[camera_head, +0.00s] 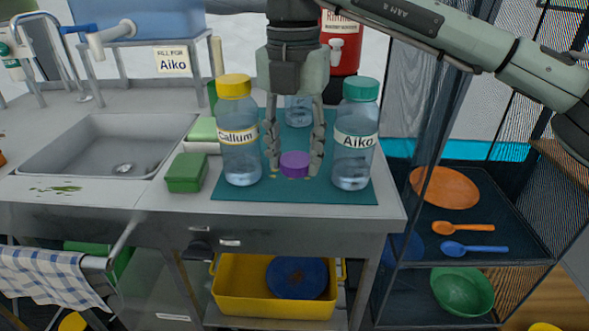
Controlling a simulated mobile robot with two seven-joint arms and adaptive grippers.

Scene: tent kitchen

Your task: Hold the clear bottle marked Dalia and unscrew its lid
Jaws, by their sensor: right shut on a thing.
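A purple lid (294,163) sits between the fingertips of my right gripper (295,158), low over the front of the teal mat. My right gripper points down and is shut on the lid. A clear bottle (298,111) stands behind the fingers at the back of the mat; its top is hidden by the gripper. No label reading Dalia shows, so I cannot tell if this is that bottle. My left gripper is not in view.
Clear bottles marked Callum (240,160), yellow-lidded, and Aiko (352,165), teal-lidded, stand close on either side of my right gripper on the teal mat (290,192). Shelves (475,255) stand right.

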